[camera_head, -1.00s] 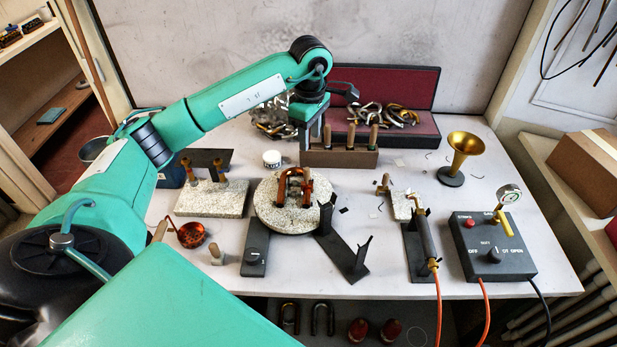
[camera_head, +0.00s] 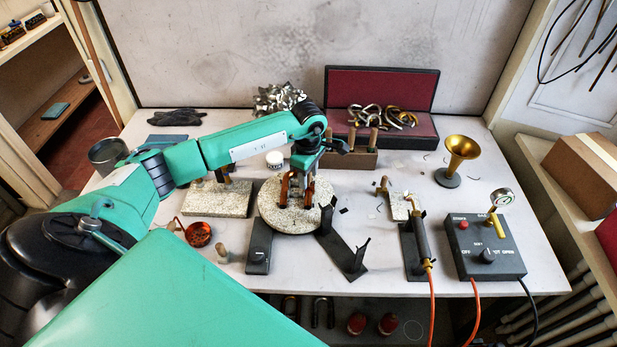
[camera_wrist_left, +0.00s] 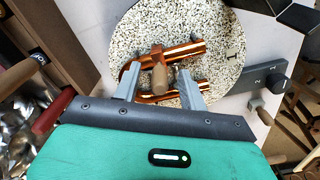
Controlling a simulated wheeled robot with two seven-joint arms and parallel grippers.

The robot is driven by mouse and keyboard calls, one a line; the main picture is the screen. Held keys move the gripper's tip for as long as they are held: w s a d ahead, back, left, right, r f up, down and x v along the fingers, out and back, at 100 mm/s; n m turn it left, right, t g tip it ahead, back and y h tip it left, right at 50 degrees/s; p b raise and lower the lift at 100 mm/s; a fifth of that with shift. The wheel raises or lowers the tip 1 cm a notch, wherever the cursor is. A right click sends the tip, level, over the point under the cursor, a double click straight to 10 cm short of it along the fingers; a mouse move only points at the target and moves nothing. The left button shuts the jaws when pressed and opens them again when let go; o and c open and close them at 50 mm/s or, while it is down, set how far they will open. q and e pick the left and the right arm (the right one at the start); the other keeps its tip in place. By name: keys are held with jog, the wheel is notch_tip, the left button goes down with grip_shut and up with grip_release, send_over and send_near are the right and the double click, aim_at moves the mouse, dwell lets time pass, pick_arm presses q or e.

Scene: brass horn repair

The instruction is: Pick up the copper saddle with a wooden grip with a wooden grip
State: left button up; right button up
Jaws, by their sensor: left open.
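The copper saddle's wooden grip (camera_wrist_left: 160,76) stands up between the two fingers of my left gripper (camera_wrist_left: 158,72) in the left wrist view, with a gap on each side. Bent copper tubing (camera_wrist_left: 187,51) lies around its foot on the speckled round plate (camera_wrist_left: 222,25). How the saddle meets the tubing is partly hidden. In the head view my left gripper (camera_head: 303,183) is open, pointing down over the round plate (camera_head: 285,222). It covers part of the copper (camera_head: 284,190). My right gripper is not in view.
A wooden block with upright handles (camera_head: 350,159) stands close behind the gripper. A rectangular stone slab (camera_head: 216,200) lies left, and a black stand (camera_head: 342,248) is close in front. A torch (camera_head: 421,240) and control box (camera_head: 485,250) are at right.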

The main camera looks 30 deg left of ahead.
pick_arm(q)
jog(key=shift+f, duration=0.25)
grip_shut()
jog(key=shift+r, duration=0.1)
